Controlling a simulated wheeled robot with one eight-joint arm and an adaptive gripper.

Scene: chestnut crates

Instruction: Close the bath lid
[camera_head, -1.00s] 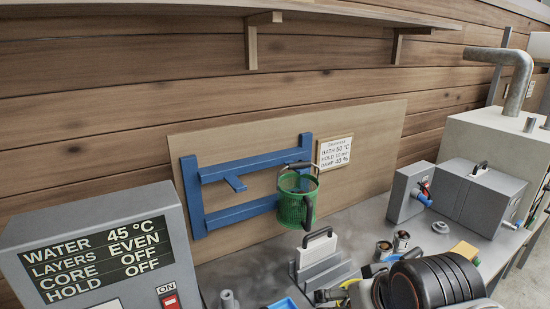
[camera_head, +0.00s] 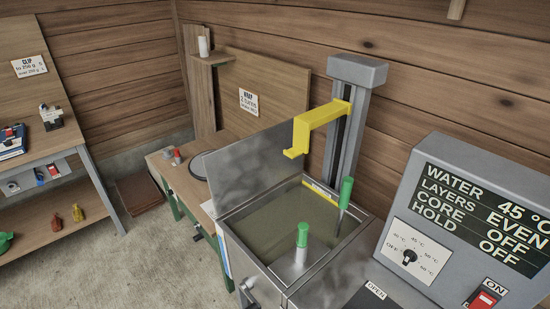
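The bath (camera_head: 334,262) is a square metal tank in the middle of the head view, open at the top, with dull greenish-brown contents inside. Its lid (camera_head: 250,168) looks to be the flat grey metal panel standing raised along the tank's left-back side. A green-handled probe (camera_head: 345,194) leans at the tank's right side. A second green-topped metal piece (camera_head: 302,236) stands upright at the front of the opening. My gripper is not in view.
A yellow hooked arm (camera_head: 322,122) on a grey column (camera_head: 357,80) hangs above the bath's back. A control box (camera_head: 462,215) with a display stands to the right. A wooden bench (camera_head: 163,168) lies behind left.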

